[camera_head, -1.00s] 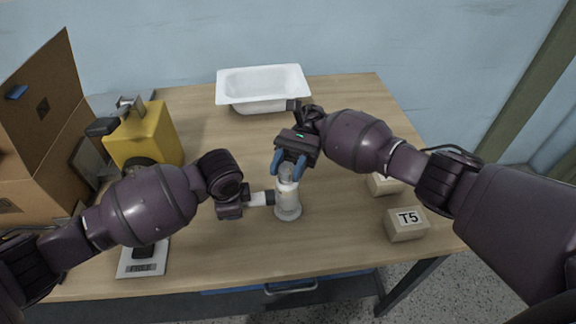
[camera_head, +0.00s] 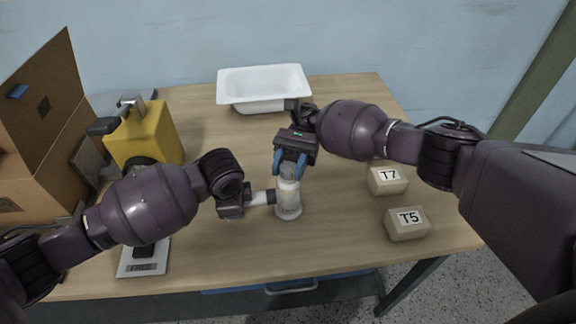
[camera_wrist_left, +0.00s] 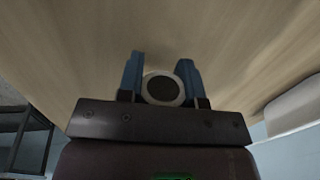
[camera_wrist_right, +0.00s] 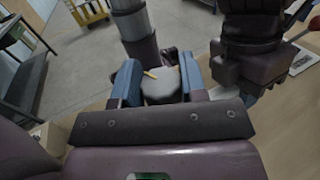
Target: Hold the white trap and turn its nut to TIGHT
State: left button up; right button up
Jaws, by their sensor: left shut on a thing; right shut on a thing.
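The white trap (camera_head: 289,205) stands upright on the table, with a side pipe (camera_head: 262,198) pointing left. My left gripper (camera_head: 265,198) is shut on that side pipe; the left wrist view shows the pipe's round, dark-centred end (camera_wrist_left: 162,88) between the blue fingers. My right gripper (camera_head: 290,168) reaches from above and is shut on the grey nut at the top of the trap. In the right wrist view the nut (camera_wrist_right: 161,88) sits between the blue fingers and a yellow mark shows by its edge. The lettering on the trap is too small to read.
A white tub (camera_head: 263,86) stands at the back. A yellow box with a metal tap (camera_head: 148,135) and an open cardboard box (camera_head: 40,130) are at the left. Blocks marked T7 (camera_head: 387,181) and T5 (camera_head: 407,224) lie at the right. A white plate (camera_head: 140,262) lies front left.

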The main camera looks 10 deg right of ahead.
aim_at(289, 167)
jog(key=o, duration=0.9)
jog(key=shift+o, duration=0.2)
jog(key=shift+r, duration=0.1)
notch_tip(289, 167, up, 10)
jog(key=shift+f, duration=0.1)
jog(key=shift+f, duration=0.1)
